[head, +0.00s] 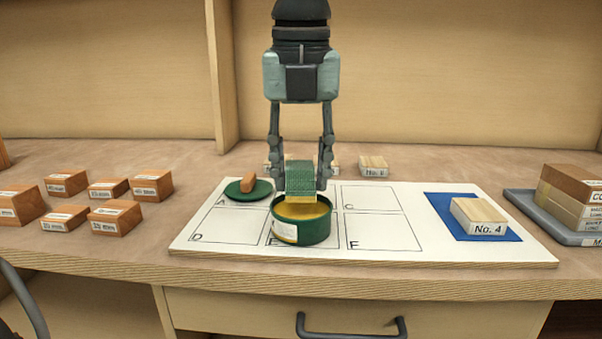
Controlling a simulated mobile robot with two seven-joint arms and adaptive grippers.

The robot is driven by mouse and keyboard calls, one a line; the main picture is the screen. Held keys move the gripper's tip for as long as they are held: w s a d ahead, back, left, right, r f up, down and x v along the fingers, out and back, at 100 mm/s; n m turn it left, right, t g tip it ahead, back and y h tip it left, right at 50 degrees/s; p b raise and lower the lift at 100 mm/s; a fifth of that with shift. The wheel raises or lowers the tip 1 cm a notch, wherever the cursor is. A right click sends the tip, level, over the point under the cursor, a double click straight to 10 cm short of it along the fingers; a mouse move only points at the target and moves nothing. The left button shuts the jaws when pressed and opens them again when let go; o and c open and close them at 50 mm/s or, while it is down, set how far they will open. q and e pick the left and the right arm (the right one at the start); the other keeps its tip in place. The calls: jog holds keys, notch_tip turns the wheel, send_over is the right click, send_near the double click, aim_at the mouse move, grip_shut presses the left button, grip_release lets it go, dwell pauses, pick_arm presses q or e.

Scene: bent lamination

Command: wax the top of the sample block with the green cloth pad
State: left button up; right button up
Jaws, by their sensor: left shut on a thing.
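My left gripper (301,182) comes down from the top of the head view and is shut on the green cloth pad (300,173). The pad's lower end is yellowish and sits at or in the mouth of a round green tin (314,228) of yellow wax. Whether it touches the wax is hard to tell. The tin stands on the white board around the square marked E. The sample block (478,215), pale wood and labelled No. 4, lies on a blue mat (440,208) at the board's right. My right gripper is not in view.
The white board (370,256) has lettered squares. A green lid (238,193) with a small brown piece (248,182) lies on square A. Several labelled wooden blocks (152,184) stand at left. Another block (373,165) is behind the board. A grey tray (530,205) with stacked boxes is at right.

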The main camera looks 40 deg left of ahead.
aim_at(301, 163)
pick_arm(q)
jog(key=shift+r+p, duration=1.25)
jog(key=shift+r, duration=1.1)
jog(key=shift+f, duration=0.1)
